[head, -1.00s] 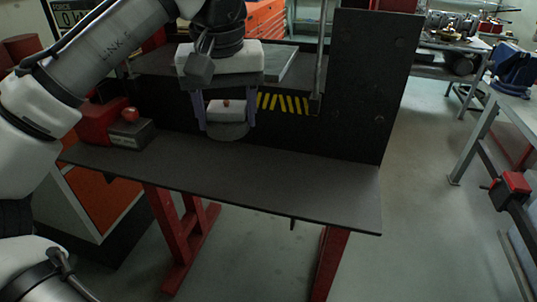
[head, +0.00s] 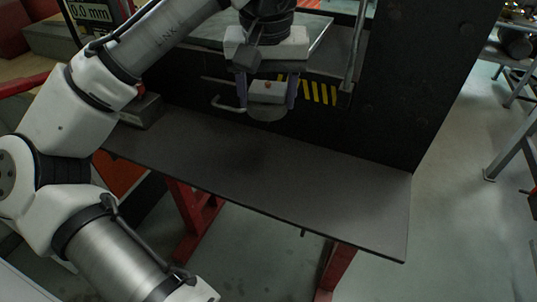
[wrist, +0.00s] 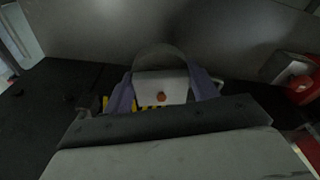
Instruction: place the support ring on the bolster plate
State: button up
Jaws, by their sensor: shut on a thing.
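My gripper (head: 268,106), with two purple fingers, is shut on a grey round-edged piece, which I take for the support ring (head: 267,115). The ring hangs low between the fingertips, and its rounded rim also shows in the wrist view (wrist: 158,51). Its inner part is hidden behind the white gripper body. A dark flat bench top (head: 262,172) lies below and in front of the gripper. Behind it is a black machine with a flat grey plate (head: 316,38), which may be the bolster plate; the arm hides part of it.
Yellow hazard stripes (head: 322,92) mark the machine's front, right of my gripper. A tall black side plate (head: 428,70) stands to the right. A bent metal handle (head: 227,106) sits left of the gripper. The bench's right part is clear.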

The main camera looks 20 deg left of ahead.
aim_at(268, 167)
notch_tip(268, 167, down, 14)
jog(key=shift+f, duration=0.25)
dwell(0.3)
jog(key=shift+f, duration=0.1)
jog(key=o, duration=1.7)
jog(key=shift+f, duration=0.1)
